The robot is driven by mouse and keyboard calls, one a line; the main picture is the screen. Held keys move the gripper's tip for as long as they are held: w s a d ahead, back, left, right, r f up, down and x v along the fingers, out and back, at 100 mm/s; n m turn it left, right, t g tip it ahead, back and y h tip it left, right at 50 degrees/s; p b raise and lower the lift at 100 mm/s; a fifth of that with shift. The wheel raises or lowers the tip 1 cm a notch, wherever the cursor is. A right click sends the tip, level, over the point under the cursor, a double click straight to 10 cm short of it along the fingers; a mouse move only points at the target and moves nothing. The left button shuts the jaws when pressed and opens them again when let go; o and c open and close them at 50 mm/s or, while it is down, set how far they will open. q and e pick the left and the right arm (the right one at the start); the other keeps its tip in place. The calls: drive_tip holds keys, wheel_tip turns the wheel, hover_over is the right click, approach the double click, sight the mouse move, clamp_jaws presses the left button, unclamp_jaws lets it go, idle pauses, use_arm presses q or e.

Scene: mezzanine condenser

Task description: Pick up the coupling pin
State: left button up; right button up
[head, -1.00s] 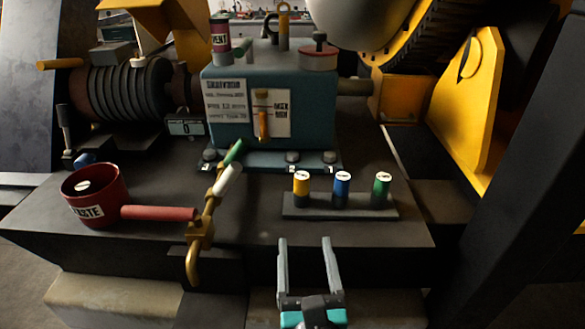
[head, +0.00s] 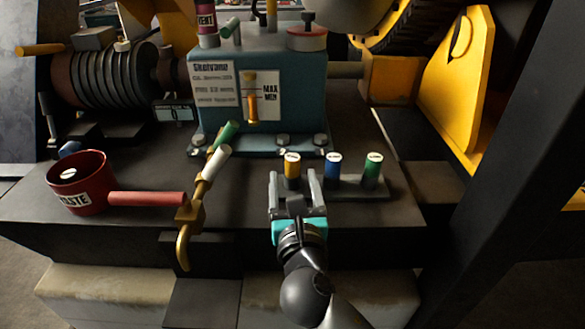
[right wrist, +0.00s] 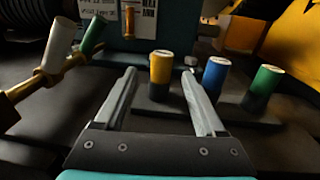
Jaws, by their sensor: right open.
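Three upright pins stand in a row on a low dark rack (head: 352,190): a yellow-topped pin (head: 292,168), a blue-topped pin (head: 333,166) and a green-topped pin (head: 372,167). Nothing readable marks which is the coupling pin. My right gripper (head: 293,175) is open, with its fingers pointing at the yellow-topped pin. In the right wrist view the yellow-topped pin (right wrist: 161,72) appears between the fingertips; whether it is inside them or just beyond I cannot tell. The blue-topped pin (right wrist: 214,78) is just right of the right finger. My left gripper is not in view.
A teal box (head: 215,125) stands behind the rack. A brass pipe with valve handles (head: 190,212) rises to the left. A red waste pot (head: 95,185) with a long handle sits farther left. A dark column (head: 500,170) stands at the right.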

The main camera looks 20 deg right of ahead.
sight(293, 173)
drive_tip(key=w, duration=0.1)
drive_tip(key=w+d+b, duration=0.1)
drive_tip(key=w, duration=0.1)
drive_tip(key=shift+w+f+b, duration=0.2)
drive_tip(key=shift+w+b, duration=0.05)
drive_tip(key=shift+b, duration=0.05)
drive_tip(key=shift+w+r, duration=0.1)
drive_tip(key=shift+w, duration=0.4)
clamp_jaws()
